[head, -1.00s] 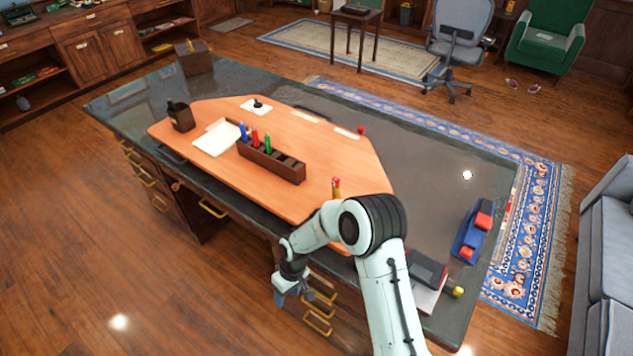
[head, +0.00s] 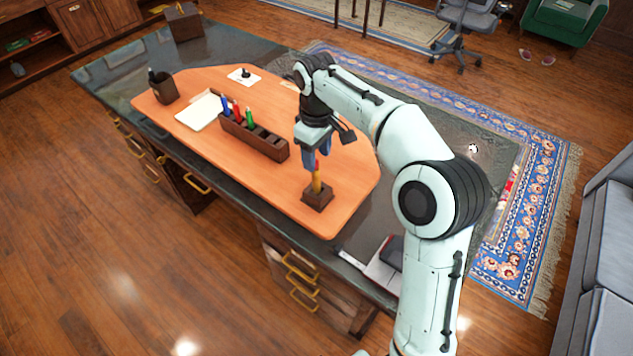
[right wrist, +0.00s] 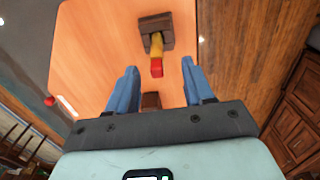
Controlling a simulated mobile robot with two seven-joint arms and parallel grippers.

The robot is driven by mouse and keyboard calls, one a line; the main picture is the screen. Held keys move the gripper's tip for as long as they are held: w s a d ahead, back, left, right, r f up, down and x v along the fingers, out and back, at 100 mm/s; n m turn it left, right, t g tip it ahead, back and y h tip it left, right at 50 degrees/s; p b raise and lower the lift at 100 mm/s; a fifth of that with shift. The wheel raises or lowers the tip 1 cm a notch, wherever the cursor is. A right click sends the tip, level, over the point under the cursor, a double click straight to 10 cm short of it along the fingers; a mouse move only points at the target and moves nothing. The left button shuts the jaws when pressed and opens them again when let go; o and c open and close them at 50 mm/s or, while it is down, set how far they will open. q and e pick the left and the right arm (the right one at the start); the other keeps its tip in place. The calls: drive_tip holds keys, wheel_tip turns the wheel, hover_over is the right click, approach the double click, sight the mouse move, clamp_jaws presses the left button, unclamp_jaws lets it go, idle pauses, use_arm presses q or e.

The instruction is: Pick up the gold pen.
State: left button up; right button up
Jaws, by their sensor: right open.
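The gold pen (head: 316,184) stands upright in a small brown wooden holder (head: 317,198) on the orange desk mat, with a red top end. It also shows in the right wrist view (right wrist: 157,46), its red end toward me, with its holder (right wrist: 155,23) behind it. My right gripper (head: 316,160) is just above the pen, pointing down. The pen lies beyond the fingertips. My left gripper is not in view.
A brown rack (head: 254,137) with blue, red and green pens stands left of the gripper. A dark cup (head: 163,87), a white paper (head: 199,111) and a black-knobbed item (head: 244,75) lie farther back. The orange mat (head: 270,180) is clear beside the holder.

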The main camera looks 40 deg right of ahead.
sight(316, 174)
wheel_tip(316, 174, down, 3)
drive_tip(key=shift+r, duration=0.1)
drive_tip(key=f, duration=0.3)
drive_tip(key=f+b, duration=0.1)
drive_tip(key=f, duration=0.1)
drive_tip(key=shift+w+d+f, duration=0.25)
drive_tip(key=shift+w+f, duration=0.1)
drive_tip(key=shift+w, duration=0.05)
clamp_jaws()
